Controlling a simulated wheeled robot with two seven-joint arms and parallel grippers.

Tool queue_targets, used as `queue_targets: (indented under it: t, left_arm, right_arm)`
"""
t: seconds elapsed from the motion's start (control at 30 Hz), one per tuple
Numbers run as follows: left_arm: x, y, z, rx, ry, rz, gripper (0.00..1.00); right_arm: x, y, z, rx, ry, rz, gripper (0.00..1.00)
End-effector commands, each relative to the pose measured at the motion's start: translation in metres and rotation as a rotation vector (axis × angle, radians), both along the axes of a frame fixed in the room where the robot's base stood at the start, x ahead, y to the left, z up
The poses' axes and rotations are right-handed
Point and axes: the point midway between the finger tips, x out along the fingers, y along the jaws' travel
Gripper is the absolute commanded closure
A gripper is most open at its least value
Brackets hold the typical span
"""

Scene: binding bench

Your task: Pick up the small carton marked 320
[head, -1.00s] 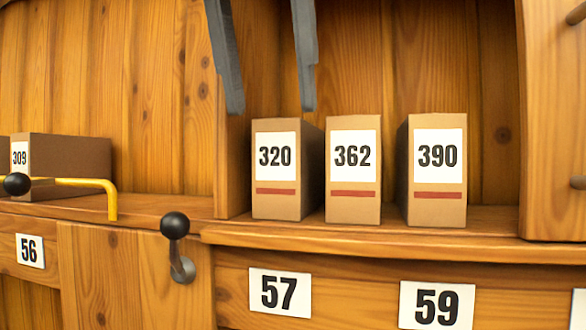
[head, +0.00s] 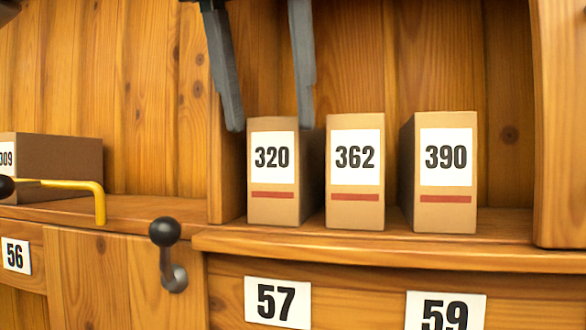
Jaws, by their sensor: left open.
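The small carton marked 320 (head: 272,174) stands upright on the wooden shelf, leftmost of three similar tan cartons, with a white label and a red stripe. My left gripper (head: 270,128) comes down from the top with its two grey fingers apart and empty. Its fingertips are at about the height of the carton's top edge in the head view, one on each side of it. I cannot tell whether a fingertip touches it. My right gripper is not in view.
Carton 362 (head: 355,172) stands close to the right of 320, and carton 390 (head: 446,172) further right. An upright wooden divider (head: 224,185) is close on the left. A carton marked 309 (head: 60,165), a yellow bar (head: 75,184) and a black-knobbed lever (head: 165,232) are at left.

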Motion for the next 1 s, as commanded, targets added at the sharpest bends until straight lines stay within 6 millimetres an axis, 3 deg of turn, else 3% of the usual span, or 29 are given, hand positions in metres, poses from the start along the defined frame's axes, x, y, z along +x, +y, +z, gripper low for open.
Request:
queue_targets:
  t: [0.57,1.0]
  left_arm:
    - [0.003,-0.001,-0.009,0.000,0.000,0.000,0.50]
    - [0.015,-0.003,-0.047,0.000,0.000,-0.001,0.50]
  right_arm:
    - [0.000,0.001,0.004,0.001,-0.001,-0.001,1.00]
    - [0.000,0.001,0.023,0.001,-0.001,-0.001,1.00]
